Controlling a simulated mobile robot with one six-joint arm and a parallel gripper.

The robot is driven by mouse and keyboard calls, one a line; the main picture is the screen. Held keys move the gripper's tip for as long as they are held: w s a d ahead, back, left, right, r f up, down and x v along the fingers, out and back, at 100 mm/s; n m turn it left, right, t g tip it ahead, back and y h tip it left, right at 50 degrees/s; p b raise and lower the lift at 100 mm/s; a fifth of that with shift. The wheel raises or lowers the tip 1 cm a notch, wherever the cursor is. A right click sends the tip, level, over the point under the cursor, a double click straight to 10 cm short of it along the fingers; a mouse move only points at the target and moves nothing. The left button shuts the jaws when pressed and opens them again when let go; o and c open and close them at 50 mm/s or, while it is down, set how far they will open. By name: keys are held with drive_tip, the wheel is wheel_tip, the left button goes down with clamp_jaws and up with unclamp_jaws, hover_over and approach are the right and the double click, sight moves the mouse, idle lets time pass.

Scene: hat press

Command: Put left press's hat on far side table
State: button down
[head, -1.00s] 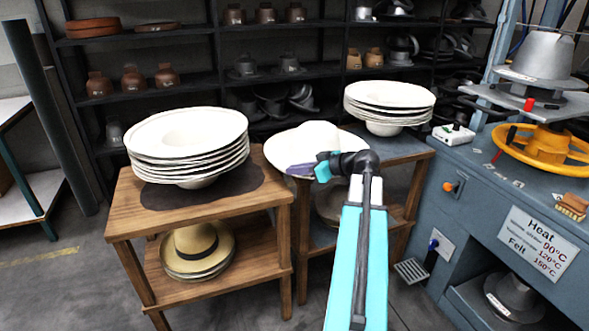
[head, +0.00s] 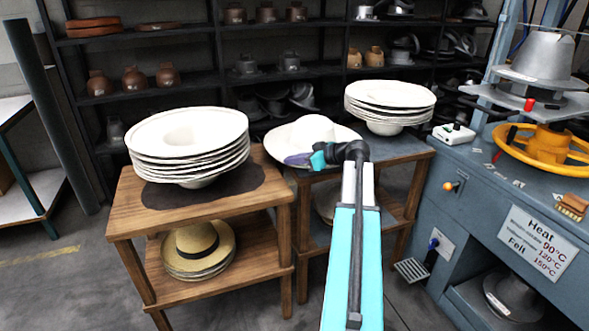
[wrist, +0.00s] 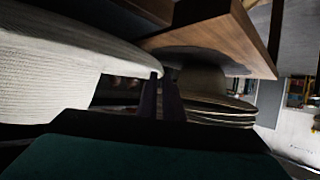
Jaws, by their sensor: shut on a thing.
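A white hat (head: 312,130) with a round crown and wide brim is held by its near edge in my gripper (head: 299,160). The gripper is shut on the brim. The hat appears at the left part of the right-hand side table (head: 402,150); I cannot tell if it touches the top. The left wooden side table (head: 125,205) bears a stack of white hats (head: 188,140). In the wrist view, the held hat (wrist: 60,70) fills the left side and the dark fingers (wrist: 160,95) meet its edge.
Another white stack (head: 390,100) stands on the right-hand table, close right of the held hat. Straw hats (head: 200,250) lie on the left table's lower shelf. The blue press bench (head: 470,180) is at right, dark shelving (head: 215,60) behind.

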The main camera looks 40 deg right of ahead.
sight(297, 168)
drive_tip(key=shift+f, duration=1.75)
drive_tip(key=c, duration=1.9)
unclamp_jaws()
drive_tip(key=v, duration=1.2)
